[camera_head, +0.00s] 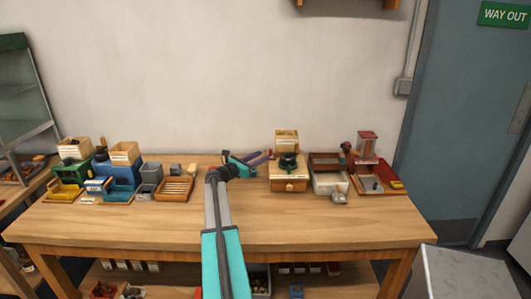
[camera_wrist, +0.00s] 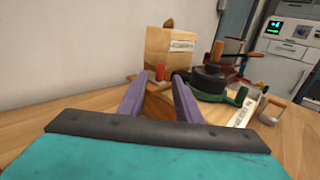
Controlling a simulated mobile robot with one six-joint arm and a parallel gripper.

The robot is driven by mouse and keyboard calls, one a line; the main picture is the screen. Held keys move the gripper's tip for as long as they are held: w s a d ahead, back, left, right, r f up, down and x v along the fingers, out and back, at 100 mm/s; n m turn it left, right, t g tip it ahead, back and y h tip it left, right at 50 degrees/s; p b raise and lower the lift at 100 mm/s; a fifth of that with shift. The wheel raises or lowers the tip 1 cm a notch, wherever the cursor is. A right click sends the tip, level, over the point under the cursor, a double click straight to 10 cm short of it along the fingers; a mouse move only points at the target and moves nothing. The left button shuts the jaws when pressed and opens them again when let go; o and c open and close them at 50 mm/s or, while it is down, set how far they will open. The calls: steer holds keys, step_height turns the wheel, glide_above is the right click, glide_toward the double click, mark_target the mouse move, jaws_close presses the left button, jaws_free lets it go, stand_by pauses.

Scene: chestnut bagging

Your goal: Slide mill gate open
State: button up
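My gripper (camera_head: 264,157) reaches right over the table at its back middle. In the wrist view its two purple fingers (camera_wrist: 160,80) stand apart, with a gap between them. A small red-orange knob (camera_wrist: 160,72) shows between the fingertips; I cannot tell whether either finger touches it. The likely mill is a wooden box (camera_head: 290,184) with a dark round top (camera_head: 288,160), just right of my gripper. In the wrist view the dark round part (camera_wrist: 209,79) sits on a green base to the right of the fingers. I cannot make out the gate clearly, nor its position.
A pale labelled wooden box (camera_wrist: 171,52) stands behind the fingertips, and also in the head view (camera_head: 286,140). Right are a white-fronted bin (camera_head: 329,184) and a red tray (camera_head: 374,186). Left are a slatted wooden tray (camera_head: 175,189) and blue bins (camera_head: 122,176). The table front (camera_head: 310,225) is clear.

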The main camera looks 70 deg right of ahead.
steer(key=shift+p+x, duration=0.5)
steer(key=shift+x, duration=1.7)
jaws_close()
